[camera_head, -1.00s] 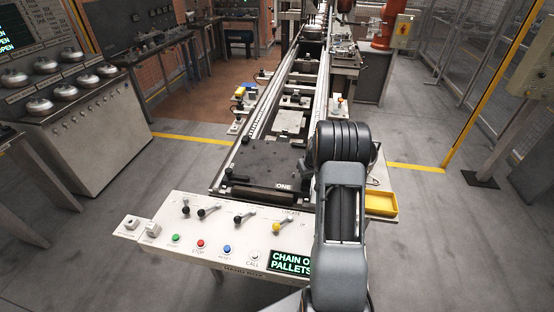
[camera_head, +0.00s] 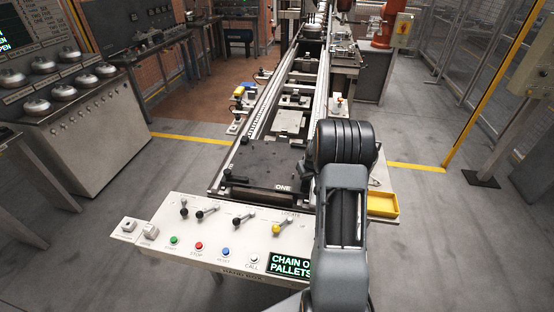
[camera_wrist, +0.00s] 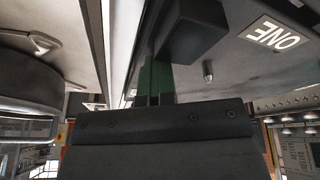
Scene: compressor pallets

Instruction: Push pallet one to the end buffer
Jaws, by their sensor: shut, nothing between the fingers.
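Pallet one (camera_head: 265,160) is a flat dark plate lying on the near end of the conveyor, with a white ONE label at its front edge. In the wrist view, the pallet's label (camera_wrist: 279,33) shows upside down at upper right. My gripper (camera_wrist: 185,35) is shut and empty in the wrist view, close beside the pallet. Whether it touches the pallet cannot be told. In the head view my arm hides the gripper and the pallet's right front corner. No marking identifies the end buffer.
The conveyor rails (camera_head: 240,150) run away from me, with more fixtures on them. A white control panel (camera_head: 200,235) with levers and buttons stands in front. A yellow tray (camera_head: 383,204) is to the right.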

